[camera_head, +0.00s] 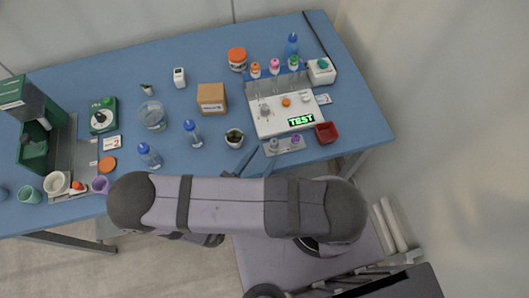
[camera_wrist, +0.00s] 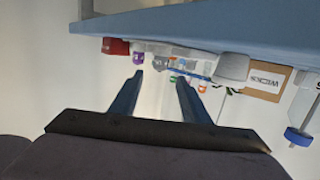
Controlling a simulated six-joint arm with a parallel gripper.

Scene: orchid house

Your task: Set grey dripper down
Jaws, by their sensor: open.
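A small grey dripper (camera_head: 274,144) stands upright in a grey holder (camera_head: 285,150) at the table's front edge, beside a purple dripper (camera_head: 296,139). In the wrist view the purple dripper (camera_wrist: 138,58) shows beyond the left finger; the grey one is small and hard to make out there. My gripper (camera_head: 257,161) is at the front edge, just left of the holder, mostly hidden by my arm. In the wrist view my gripper (camera_wrist: 160,78) has its two blue fingers apart with nothing between them.
A white test station (camera_head: 279,105) with coloured-cap drippers in a row stands behind the holder. A cardboard box (camera_head: 211,97) and blue-capped bottles (camera_head: 193,133) stand farther left.

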